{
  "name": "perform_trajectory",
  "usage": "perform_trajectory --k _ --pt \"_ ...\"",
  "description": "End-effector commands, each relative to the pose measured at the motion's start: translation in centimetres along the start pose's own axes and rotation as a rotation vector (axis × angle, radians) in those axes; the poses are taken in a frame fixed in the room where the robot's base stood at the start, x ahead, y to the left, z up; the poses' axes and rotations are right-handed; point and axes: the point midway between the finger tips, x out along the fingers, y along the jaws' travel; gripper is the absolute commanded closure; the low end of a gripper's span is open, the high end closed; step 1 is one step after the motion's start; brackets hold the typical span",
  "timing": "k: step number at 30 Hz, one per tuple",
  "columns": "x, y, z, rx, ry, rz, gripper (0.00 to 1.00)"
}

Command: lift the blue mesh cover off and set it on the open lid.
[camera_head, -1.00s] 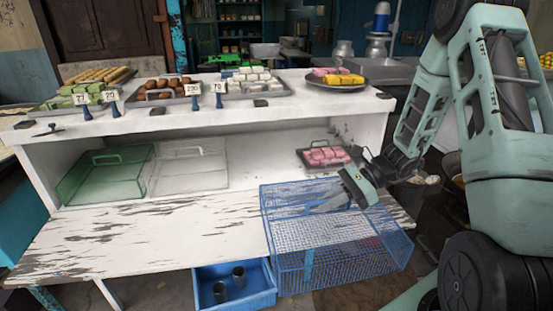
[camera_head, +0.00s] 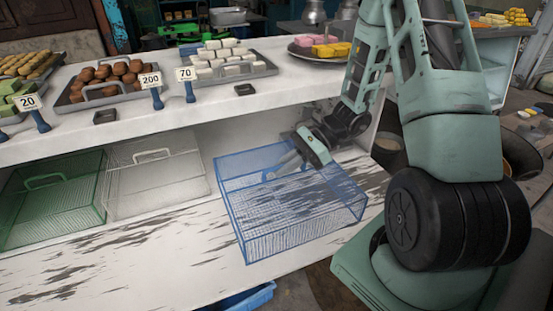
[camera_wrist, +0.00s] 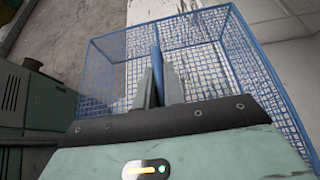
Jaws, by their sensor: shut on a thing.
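The blue mesh cover (camera_head: 300,232) is an open-sided wire box over the right part of the open lid (camera_head: 130,265), a worn white board. The board shows through its mesh. Whether the cover touches the board or hangs just above it, I cannot tell. My gripper (camera_head: 288,170) is at the cover's top, shut on its handle. In the wrist view, the fingers (camera_wrist: 158,88) close on the upright blue handle, with the cover's mesh (camera_wrist: 112,78) spread around and beyond them.
Above, the counter holds trays of sweets (camera_head: 225,68) and price tags (camera_head: 150,80). A blue bin (camera_head: 250,298) is below the front edge. The board's left front is clear.

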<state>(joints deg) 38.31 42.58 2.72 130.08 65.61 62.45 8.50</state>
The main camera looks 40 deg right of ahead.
Motion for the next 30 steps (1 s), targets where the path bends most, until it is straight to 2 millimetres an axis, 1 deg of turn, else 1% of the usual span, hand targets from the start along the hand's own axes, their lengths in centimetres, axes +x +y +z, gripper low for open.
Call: perform_trajectory --k 8,22,25,30 --pt "1.0 0.0 -1.8 0.001 -0.001 0.0 1.0" --pt "3.5 0.0 -6.4 0.0 -0.001 0.0 1.0" --pt "3.8 0.0 -7.0 0.0 -0.001 0.0 1.0" --pt "4.0 0.0 -7.4 0.0 -0.001 0.0 1.0"
